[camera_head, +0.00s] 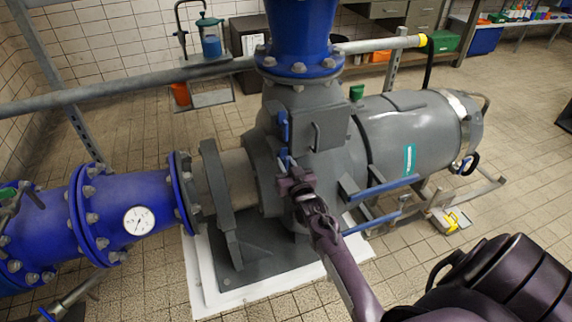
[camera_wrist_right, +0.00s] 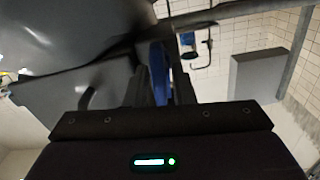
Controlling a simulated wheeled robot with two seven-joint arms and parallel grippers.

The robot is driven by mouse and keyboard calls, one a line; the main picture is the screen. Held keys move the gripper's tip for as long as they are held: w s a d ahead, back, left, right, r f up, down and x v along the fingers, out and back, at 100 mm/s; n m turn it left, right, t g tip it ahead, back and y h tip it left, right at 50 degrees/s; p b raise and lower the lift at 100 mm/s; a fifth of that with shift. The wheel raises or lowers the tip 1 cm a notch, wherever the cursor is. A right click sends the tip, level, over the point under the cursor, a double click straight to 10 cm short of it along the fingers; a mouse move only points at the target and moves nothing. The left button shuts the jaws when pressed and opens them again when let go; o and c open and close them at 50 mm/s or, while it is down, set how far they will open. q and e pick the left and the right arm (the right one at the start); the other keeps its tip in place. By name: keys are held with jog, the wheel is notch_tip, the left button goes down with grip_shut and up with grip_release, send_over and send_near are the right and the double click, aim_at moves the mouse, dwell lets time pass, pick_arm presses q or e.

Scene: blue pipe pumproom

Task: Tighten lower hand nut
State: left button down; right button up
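The grey pump cover (camera_head: 318,135) faces me in the middle of the head view. A blue upper handle (camera_head: 284,126) stands upright at its left edge. The lower hand nut is blue and mostly hidden behind my right gripper (camera_head: 292,176) in the head view. In the right wrist view, the blue lower hand nut (camera_wrist_right: 159,72) shows as a narrow upright strip between the dark fingers of my right gripper (camera_wrist_right: 160,92). The fingers are close together on both sides of it. My left gripper is not in view.
A blue flanged pipe with a gauge (camera_head: 139,220) lies at the left. A blue pipe (camera_head: 300,30) rises above the pump. Blue-topped bars (camera_head: 384,188) stick out right of my right gripper.

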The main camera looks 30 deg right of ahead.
grip_shut()
jog(key=m+p, duration=0.2)
jog(key=m, duration=0.3)
jog(key=shift+d+m, duration=0.1)
jog(key=shift+m, duration=0.3)
jog(key=m+p, duration=0.2)
jog(key=m, duration=0.3)
jog(key=shift+d+f, duration=0.1)
jog(key=m+p, duration=0.1)
jog(key=m, duration=0.3)
jog(key=shift+f, duration=0.15)
jog(key=shift+f+m, duration=0.1)
jog(key=shift+m, duration=0.7)
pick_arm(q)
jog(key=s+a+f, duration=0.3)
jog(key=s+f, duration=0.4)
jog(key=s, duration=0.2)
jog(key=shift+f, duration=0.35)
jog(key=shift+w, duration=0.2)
